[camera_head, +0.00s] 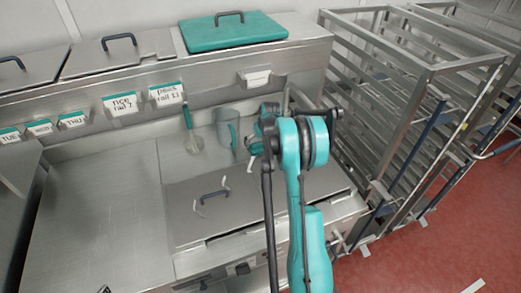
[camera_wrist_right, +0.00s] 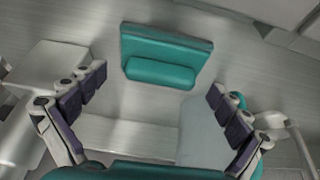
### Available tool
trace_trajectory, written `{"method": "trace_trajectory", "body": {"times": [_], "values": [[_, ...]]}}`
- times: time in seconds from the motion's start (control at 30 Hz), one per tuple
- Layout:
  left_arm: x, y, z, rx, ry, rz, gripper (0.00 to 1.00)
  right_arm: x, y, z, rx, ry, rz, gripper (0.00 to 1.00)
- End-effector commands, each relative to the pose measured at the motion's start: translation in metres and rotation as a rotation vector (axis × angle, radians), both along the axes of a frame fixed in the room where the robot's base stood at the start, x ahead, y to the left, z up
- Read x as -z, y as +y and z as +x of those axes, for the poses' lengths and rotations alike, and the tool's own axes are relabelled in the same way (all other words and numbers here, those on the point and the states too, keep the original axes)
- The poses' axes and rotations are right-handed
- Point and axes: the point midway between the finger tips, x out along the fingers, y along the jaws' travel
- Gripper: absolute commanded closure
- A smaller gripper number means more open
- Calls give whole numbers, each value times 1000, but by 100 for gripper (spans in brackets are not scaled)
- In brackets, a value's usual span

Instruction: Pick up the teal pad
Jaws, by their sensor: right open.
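The teal pad (camera_wrist_right: 162,72) shows in the right wrist view as a flat teal plate with a thicker rounded teal bar along its lower side, against a grey metal surface. My right gripper (camera_wrist_right: 158,86) is open, with its dark-padded fingers left and right of the pad and nothing between them. The pad lies ahead of the fingertips, apart from them. In the head view my right arm covers this area, and I cannot tell the pad from the teal gripper parts there. My left gripper is not in view.
A grey jug (camera_head: 223,122) and a teal-handled utensil (camera_head: 188,119) stand at the counter's back, left of my arm. A hinged metal lid (camera_head: 190,222) is in front. A teal lid (camera_head: 225,33) sits on the upper ledge. Metal racks (camera_head: 430,70) stand at right.

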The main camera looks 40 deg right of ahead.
Motion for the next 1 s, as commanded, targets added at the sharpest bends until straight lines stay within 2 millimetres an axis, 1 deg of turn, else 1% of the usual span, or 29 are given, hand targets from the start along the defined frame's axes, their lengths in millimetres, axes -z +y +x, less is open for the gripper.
{"method": "trace_trajectory", "body": {"times": [0.03, 0.1, 0.33, 0.37, 0.4, 0.5, 0.83, 1.0], "values": [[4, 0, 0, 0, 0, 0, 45, 10, -1, 4, -1, 0, 0, 0], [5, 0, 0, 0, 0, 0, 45, 15, -2, 7, 0, 0, 0, 0], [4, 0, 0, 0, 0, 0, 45, 16, -2, 7, 0, 0, 0, 0], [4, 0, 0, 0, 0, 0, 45, 16, -2, 7, 0, 0, 0, 8], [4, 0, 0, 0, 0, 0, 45, 16, -2, 7, 0, 0, 0, 19], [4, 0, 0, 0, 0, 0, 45, 16, -2, 7, 0, 0, 0, 43], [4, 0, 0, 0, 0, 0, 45, 15, -2, 7, 0, 0, 0, 43], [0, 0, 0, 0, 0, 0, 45, 4, -2, 7, 0, -1, 0, 43]]}}
